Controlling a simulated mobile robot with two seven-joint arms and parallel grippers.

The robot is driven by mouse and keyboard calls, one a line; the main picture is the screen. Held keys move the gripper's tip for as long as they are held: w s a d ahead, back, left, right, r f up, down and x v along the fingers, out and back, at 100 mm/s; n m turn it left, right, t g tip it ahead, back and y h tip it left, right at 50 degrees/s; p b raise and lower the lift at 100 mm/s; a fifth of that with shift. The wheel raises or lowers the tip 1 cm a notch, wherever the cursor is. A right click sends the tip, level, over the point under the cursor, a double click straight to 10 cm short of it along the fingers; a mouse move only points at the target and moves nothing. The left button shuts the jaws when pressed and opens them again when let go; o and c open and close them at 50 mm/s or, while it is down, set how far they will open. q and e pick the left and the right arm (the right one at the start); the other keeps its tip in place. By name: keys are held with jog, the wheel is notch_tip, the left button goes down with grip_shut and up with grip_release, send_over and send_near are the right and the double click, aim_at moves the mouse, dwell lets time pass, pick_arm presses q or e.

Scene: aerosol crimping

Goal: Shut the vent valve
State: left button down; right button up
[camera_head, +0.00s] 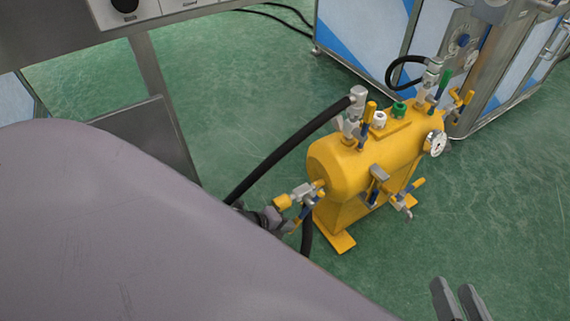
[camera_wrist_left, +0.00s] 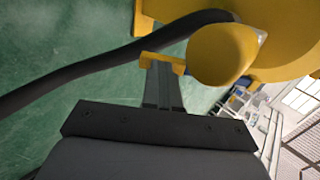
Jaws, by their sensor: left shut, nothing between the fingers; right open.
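A yellow tank (camera_head: 345,165) stands on the green floor and carries several valves; I cannot tell for sure which is the vent valve. A valve with a yellow end (camera_head: 282,202) sticks out at the tank's left end. My left gripper (camera_head: 270,216) is close to this valve, mostly hidden behind my grey forearm. In the left wrist view its fingers (camera_wrist_left: 163,82) are shut and empty, just beside a large rounded yellow part (camera_wrist_left: 222,54); contact cannot be told. My right gripper (camera_head: 460,300) is open and empty at the bottom right, apart from the tank.
A black hose (camera_head: 285,155) runs from the tank's top fitting down to the left, behind my forearm; a hose also crosses the left wrist view (camera_wrist_left: 110,60). A blue-and-white machine (camera_head: 365,40) stands behind the tank. The floor right of the tank is clear.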

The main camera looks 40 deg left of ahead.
pick_arm(q)
jog(key=shift+x, duration=0.75)
jog(key=shift+s+f, duration=0.1)
jog(key=shift+f, duration=0.1)
